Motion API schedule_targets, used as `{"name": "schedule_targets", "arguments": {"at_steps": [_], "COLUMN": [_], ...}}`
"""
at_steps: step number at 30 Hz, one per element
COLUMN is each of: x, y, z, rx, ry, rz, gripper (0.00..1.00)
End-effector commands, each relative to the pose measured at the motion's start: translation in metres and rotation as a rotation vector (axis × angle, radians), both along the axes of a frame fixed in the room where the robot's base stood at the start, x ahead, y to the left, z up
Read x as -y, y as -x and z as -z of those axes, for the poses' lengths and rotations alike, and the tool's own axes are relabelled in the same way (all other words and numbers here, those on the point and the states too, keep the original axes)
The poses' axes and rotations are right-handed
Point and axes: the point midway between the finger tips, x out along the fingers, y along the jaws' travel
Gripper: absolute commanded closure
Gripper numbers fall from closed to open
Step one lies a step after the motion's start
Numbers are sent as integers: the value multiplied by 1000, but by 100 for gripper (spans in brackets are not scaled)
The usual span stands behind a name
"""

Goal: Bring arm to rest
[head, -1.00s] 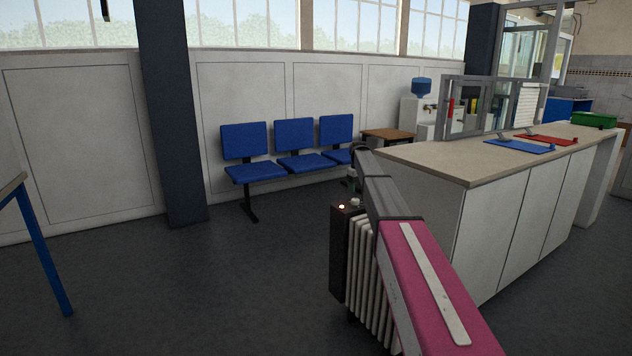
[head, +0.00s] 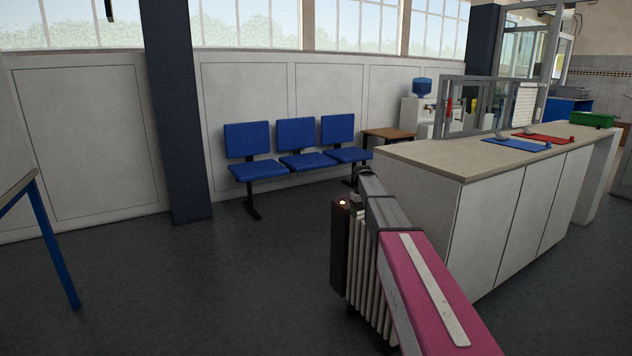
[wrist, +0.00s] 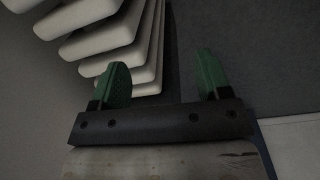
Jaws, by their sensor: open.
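My gripper (wrist: 163,75) shows in the wrist view with its two green fingers apart and nothing between them. White radiator fins (wrist: 105,45) are close beyond the left finger in that view; I cannot tell whether they touch it. In the head view my pink and grey arm reaches forward and down at the lower right, and the gripper itself is hidden. The white finned radiator (head: 368,290) stands on the floor just left of my arm, with a dark end panel and a small glowing light on top.
A long white counter (head: 490,225) stands right of my arm, with a blue mat (head: 515,145) and a red mat on it. Blue chairs (head: 300,150) line the back wall. A blue-legged table (head: 55,250) is at the left edge. The floor left of centre is clear.

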Motion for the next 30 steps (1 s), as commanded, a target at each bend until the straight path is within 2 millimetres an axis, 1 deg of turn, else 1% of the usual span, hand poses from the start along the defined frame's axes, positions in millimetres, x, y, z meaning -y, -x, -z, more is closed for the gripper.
{"name": "schedule_targets", "arguments": {"at_steps": [1, 2, 5, 6, 8, 9, 11, 12, 14, 15, 17, 18, 21, 24, 27, 30], "x": [-1, -1, -2, -3, -4, -4, -5, -6, -7, -7, -8, -8, -9, -10, -10, -10], "y": [25, 38, 85, 108, 146, 170, 207, 232, 269, 294, 328, 348, 390, 415, 425, 426], "z": [11, 18, 43, 55, 72, 82, 97, 105, 116, 123, 131, 136, 143, 148, 149, 150], "rx": [-3, -3, -4, -5, -7, -6, -7, -7, -7, -9, -9, -9, -9, -10, -8, -8], "ry": [-2, -3, -7, -10, -13, -16, -20, -23, -27, -28, -32, -33, -37, -40, -42, -42], "rz": [13, 23, 64, 84, 117, 140, 174, 198, 232, 256, 289, 309, 352, 382, 396, 399], "gripper": [30, 30, 30, 30, 30, 30, 30, 30, 30, 30, 30, 30, 30, 30, 30, 30]}}
